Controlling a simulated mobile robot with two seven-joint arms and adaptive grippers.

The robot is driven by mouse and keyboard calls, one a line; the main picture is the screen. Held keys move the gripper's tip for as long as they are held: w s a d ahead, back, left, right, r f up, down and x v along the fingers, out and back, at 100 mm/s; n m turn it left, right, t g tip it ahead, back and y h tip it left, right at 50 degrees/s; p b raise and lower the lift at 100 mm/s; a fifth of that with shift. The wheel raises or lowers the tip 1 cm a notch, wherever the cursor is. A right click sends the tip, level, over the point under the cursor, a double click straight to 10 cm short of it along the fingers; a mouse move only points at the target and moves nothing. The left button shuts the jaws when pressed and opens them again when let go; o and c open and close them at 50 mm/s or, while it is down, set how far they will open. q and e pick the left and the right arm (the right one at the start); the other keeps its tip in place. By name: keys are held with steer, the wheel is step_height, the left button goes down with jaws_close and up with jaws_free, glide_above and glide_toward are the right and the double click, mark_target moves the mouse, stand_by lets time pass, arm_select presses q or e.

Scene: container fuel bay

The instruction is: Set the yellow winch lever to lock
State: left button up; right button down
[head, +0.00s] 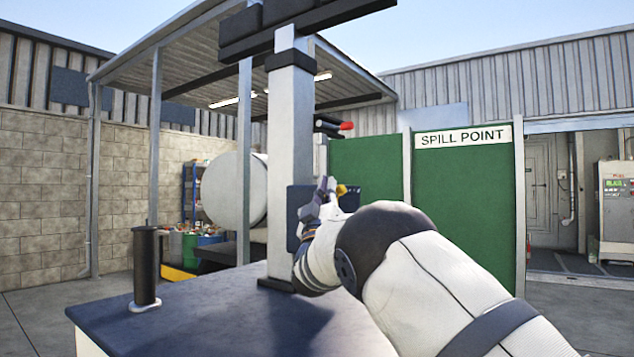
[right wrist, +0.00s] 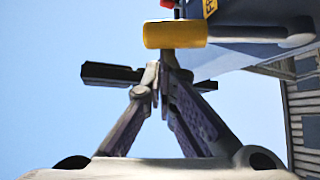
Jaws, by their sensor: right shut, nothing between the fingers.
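The yellow winch lever (head: 342,189) shows as a small yellow piece just right of my right gripper in the head view. In the right wrist view the yellow lever (right wrist: 175,35) is a short rounded bar across the top, at the fingertips. My right gripper (head: 326,187) is shut and empty, in front of the dark blue winch box (head: 305,205) on the pale post. In the right wrist view its fingertips (right wrist: 160,76) meet just below the lever. I cannot tell whether they touch it. My gripper and arm hide part of the box. My left gripper is out of view.
The pale post (head: 290,130) stands on a dark blue-topped base (head: 220,315). A black cylinder (head: 146,268) stands at the base's left. A red-tipped dark bar (head: 346,126) sticks out above the gripper. A green spill point panel (head: 463,200) stands behind.

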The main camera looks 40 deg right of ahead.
steer(key=f+m+g+h, duration=0.1)
steer(key=m+g, duration=0.1)
steer(key=f+m+g+h+b, duration=0.1)
steer(key=m+g+h, duration=0.1)
steer(key=m, duration=0.1)
steer(key=f+m+g+h+b, duration=0.1)
steer(key=f+m+g, duration=0.1)
steer(key=m, duration=0.1)
steer(key=shift+s+d+h, duration=0.2)
steer(key=shift+s+h, duration=0.1)
steer(key=shift+s, duration=0.1)
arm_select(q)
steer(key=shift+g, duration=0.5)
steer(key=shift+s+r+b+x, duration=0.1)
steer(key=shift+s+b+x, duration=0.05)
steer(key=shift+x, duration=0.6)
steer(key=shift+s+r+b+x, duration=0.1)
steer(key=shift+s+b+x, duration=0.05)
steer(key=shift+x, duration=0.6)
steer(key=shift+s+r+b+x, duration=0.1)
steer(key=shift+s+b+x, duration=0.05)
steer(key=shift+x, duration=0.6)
arm_select(e)
steer(key=shift+s+f+m+g, duration=0.2)
steer(key=shift+f+m+g, duration=0.2)
steer(key=shift+f, duration=0.1)
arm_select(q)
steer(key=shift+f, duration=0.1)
